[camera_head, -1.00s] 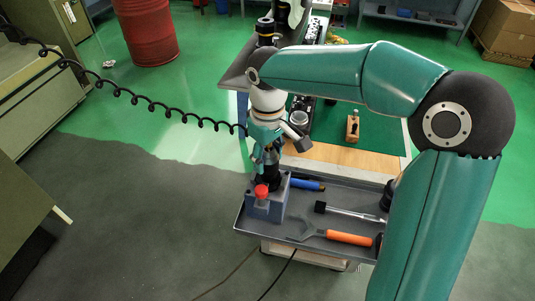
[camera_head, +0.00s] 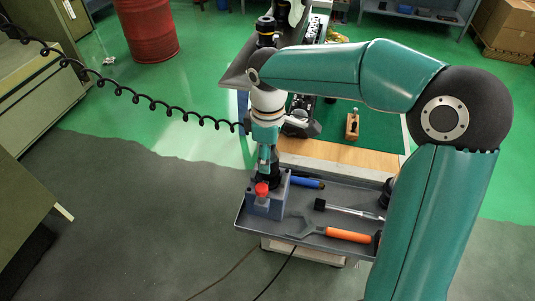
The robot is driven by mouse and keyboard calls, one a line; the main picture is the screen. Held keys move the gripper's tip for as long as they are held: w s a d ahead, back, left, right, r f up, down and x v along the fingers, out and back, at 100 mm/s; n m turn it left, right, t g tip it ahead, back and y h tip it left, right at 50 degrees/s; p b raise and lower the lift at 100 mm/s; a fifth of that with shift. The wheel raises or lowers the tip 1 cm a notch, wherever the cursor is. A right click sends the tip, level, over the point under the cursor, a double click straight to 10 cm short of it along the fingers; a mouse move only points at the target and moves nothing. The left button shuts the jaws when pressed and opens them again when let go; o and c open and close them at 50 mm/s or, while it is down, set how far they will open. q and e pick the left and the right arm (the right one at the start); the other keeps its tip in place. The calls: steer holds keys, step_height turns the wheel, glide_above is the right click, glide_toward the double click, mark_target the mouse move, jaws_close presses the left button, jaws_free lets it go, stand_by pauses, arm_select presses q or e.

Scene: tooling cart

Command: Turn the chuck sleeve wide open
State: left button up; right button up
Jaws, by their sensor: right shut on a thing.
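My right gripper (camera_head: 266,163) points straight down over the front left of the cart tray. It is shut on the dark chuck sleeve (camera_head: 270,178), which stands upright at the grey-blue block (camera_head: 264,209). The gripper's fingers and body hide the upper part of the sleeve, so how far the chuck jaws are open cannot be seen. A red knob (camera_head: 262,190) sits on the block just in front of the sleeve. My left gripper is not in view.
The grey tray (camera_head: 340,190) holds a blue-handled tool (camera_head: 307,183), a dark-headed tool with a light shaft (camera_head: 348,209) and an orange-handled wrench (camera_head: 346,235). A small wooden block (camera_head: 352,126) stands on the green surface behind. A coiled black cable (camera_head: 150,105) hangs at left.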

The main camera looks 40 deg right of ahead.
steer(key=o, duration=1.2)
steer(key=shift+c, duration=0.2)
step_height(320, 180, up, 12)
steer(key=shift+f, duration=0.1)
